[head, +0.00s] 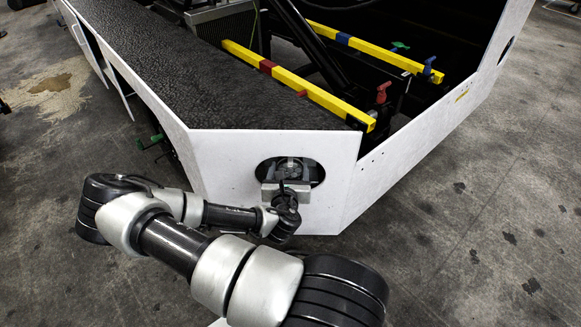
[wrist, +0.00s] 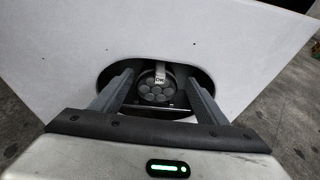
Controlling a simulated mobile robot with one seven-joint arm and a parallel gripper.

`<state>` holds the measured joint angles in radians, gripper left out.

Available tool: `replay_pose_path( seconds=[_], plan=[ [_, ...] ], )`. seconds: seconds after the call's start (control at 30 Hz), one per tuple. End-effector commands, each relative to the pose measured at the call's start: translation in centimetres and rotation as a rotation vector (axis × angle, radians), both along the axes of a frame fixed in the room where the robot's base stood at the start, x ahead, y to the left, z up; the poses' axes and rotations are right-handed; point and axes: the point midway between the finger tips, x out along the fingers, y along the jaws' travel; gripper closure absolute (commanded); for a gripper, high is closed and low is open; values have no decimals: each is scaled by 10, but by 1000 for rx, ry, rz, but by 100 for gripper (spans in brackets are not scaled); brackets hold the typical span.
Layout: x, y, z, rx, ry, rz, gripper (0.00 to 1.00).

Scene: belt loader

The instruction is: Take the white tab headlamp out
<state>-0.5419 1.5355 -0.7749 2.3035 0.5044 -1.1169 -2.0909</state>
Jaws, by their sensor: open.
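The headlamp (wrist: 158,90) is a round lamp with several round lenses, set inside an oval opening in the white panel. A white tab (wrist: 160,73) with dark lettering sits at its top. The headlamp also shows in the head view (head: 291,168), partly hidden by my gripper. My gripper (wrist: 158,82) is open, with one finger on each side of the headlamp; I cannot tell whether they touch it. In the head view my gripper (head: 286,187) is right in front of the opening.
The white front panel (head: 225,165) of the belt loader surrounds the opening. Yellow bars (head: 325,97) with red and blue bands lie above and behind it. A second opening (head: 507,48) is in the far right panel. The concrete floor (head: 450,250) at right is clear.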

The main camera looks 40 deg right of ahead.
Motion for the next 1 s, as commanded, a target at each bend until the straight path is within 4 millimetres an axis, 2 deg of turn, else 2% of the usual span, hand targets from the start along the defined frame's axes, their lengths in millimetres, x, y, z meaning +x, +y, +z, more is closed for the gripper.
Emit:
replay_pose_path(
  seconds=[0.1, 0.37, 0.63, 0.97, 1.0],
  plan=[
    [15, -13, -7, 2, -3, -1, 32],
    [30, -25, -12, 2, -3, -1, 32],
    [59, -49, -20, 2, -3, -1, 32],
    [66, -54, -21, 2, 0, -1, 32],
    [66, -54, -21, 2, 0, -1, 36]
  ],
)
